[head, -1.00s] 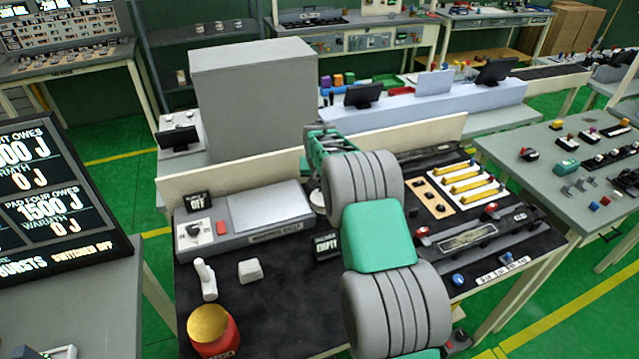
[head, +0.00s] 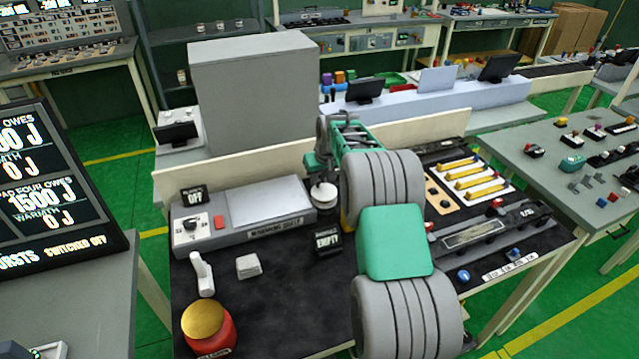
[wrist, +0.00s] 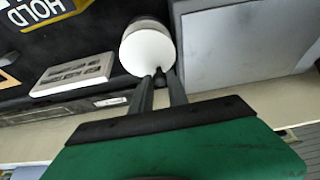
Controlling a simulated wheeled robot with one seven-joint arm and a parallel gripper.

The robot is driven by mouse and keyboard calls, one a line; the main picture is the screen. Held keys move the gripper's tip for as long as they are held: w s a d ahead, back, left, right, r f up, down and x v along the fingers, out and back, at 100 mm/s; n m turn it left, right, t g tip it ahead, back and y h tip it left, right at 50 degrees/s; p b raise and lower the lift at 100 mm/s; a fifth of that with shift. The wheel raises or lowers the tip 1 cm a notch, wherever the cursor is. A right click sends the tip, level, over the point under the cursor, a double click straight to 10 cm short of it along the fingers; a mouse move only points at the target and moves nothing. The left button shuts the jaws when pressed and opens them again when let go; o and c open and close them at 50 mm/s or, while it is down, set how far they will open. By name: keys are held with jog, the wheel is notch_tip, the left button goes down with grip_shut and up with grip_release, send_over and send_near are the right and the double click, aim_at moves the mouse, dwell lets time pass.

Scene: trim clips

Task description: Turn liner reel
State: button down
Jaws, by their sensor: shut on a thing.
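A round white-faced piece with a dark body, which I take to be the liner reel (head: 322,196), stands on the black bench top right of the grey sealed box. In the wrist view the reel (wrist: 146,48) shows its white face just beyond my fingertips. My gripper (head: 321,180) reaches down over it, its green body above. In the wrist view my gripper (wrist: 160,74) has its two dark fingers drawn together at the near edge of the white face. What lies between the tips is too small to make out.
A grey machine box (head: 245,215) with an OFF sign is left of the reel. An EMPTY sign (head: 327,240) stands in front. A yellow HOLD sign (wrist: 60,10) is close by. A cream board (head: 250,165) runs behind.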

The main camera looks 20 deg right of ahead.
jog(key=n, duration=0.2)
jog(key=n+y+b, duration=0.1)
jog(key=shift+s+a+n, duration=0.1)
jog(key=shift+s+n, duration=0.1)
jog(key=shift+n, duration=0.2)
jog(key=n, duration=0.1)
jog(key=n+y+p, duration=0.1)
jog(key=shift+s+a+r+n+g+y, duration=0.1)
jog(key=shift+s+a+n+g+y, duration=0.1)
jog(key=shift+n+g+y, duration=0.1)
jog(key=n+p, duration=0.1)
jog(key=n+g+p, duration=0.1)
jog(key=n, duration=0.1)
jog(key=shift+s+r+y+p, duration=0.15)
jog(key=shift+s+y+p, duration=0.15)
jog(key=shift+y+p, duration=0.1)
jog(key=shift+s+f+n+g+y+p, duration=0.1)
jog(key=shift+n+g+y+p, duration=0.1)
jog(key=shift+n+p, duration=0.5)
jog(key=shift+s+f+n+g+y+p, duration=0.1)
jog(key=shift+n+g+p, duration=0.2)
jog(key=shift+n, duration=0.6)
jog(key=c, duration=1.3)
grip_release()
